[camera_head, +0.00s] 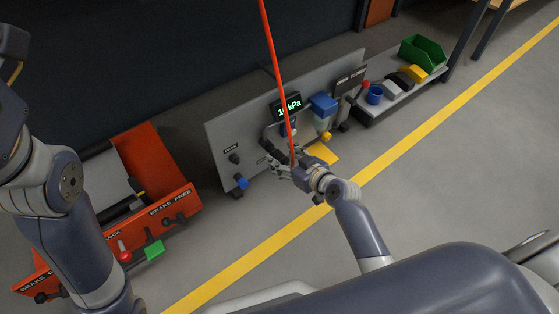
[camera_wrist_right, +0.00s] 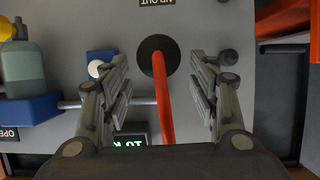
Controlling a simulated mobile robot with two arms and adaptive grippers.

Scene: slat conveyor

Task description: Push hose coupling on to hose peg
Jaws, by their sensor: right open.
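A red hose (camera_head: 270,55) hangs from above down to my right gripper (camera_head: 275,172) in front of a grey panel (camera_head: 225,135). In the right wrist view the hose (camera_wrist_right: 164,105) runs between the fingers to a round black piece (camera_wrist_right: 158,44) at the panel, apparently the hose coupling. My right gripper (camera_wrist_right: 160,92) is open, with one finger on each side of the hose and no clear contact. The hose peg is not visible; I cannot tell whether it is hidden behind the black piece. My left arm is at the left, its gripper out of view.
The panel carries a digital display (camera_head: 286,105), a blue-topped bottle unit (camera_head: 323,104) and a blue knob (camera_head: 242,182). An orange brake unit (camera_head: 155,165) stands left. A shelf (camera_head: 405,95) with a green bin (camera_head: 421,53) stands right. A yellow line (camera_head: 440,115) crosses open floor.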

